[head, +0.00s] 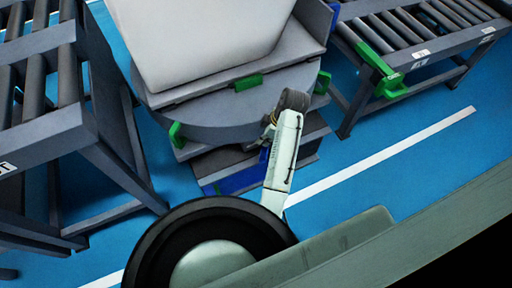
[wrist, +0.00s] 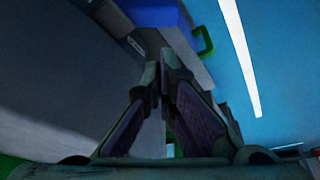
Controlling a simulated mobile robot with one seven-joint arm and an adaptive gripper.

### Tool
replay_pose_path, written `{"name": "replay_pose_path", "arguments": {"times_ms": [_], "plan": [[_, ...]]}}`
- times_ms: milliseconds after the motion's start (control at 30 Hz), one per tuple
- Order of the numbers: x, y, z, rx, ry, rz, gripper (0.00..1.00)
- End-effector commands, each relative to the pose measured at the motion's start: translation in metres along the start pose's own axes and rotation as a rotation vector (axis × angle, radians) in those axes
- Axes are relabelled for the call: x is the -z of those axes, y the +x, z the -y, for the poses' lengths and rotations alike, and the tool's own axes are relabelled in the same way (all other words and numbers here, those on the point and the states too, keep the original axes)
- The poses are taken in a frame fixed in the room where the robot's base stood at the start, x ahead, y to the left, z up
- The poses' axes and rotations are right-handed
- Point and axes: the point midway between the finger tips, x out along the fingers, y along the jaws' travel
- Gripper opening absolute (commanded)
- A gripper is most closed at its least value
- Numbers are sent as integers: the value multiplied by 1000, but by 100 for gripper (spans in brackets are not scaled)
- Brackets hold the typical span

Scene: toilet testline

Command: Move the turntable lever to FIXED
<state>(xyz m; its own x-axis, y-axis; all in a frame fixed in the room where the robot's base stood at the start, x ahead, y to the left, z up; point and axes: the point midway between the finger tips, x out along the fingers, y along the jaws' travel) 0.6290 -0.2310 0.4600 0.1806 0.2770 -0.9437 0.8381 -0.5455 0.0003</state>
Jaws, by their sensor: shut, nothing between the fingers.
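I cannot tell which is the lever, and no FIXED marking is readable. In the wrist view my gripper (wrist: 162,75) is shut and empty, its fingertips close to a grey surface. A green loop-shaped handle (wrist: 204,40) shows ahead and to the right of the fingertips, apart from them. In the head view the fingers are hidden by my arm.
A large white body (head: 205,40) sits on the turntable. Roller conveyors stand at the left (head: 60,130) and the right (head: 420,60), the right one with a green bracket (head: 380,70). Blue floor (head: 420,160) with a white line is open at the right.

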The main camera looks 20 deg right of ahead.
Motion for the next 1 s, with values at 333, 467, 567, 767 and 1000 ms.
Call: {"name": "replay_pose_path", "arguments": {"times_ms": [333,467,567,767,1000], "plan": [[0,53,2,5,1,1,0],[0,74,2,4,0,1,0],[0,87,1,3,0,1,0],[0,98,1,1,0,1,0],[0,99,1,0,0,1,0]]}}
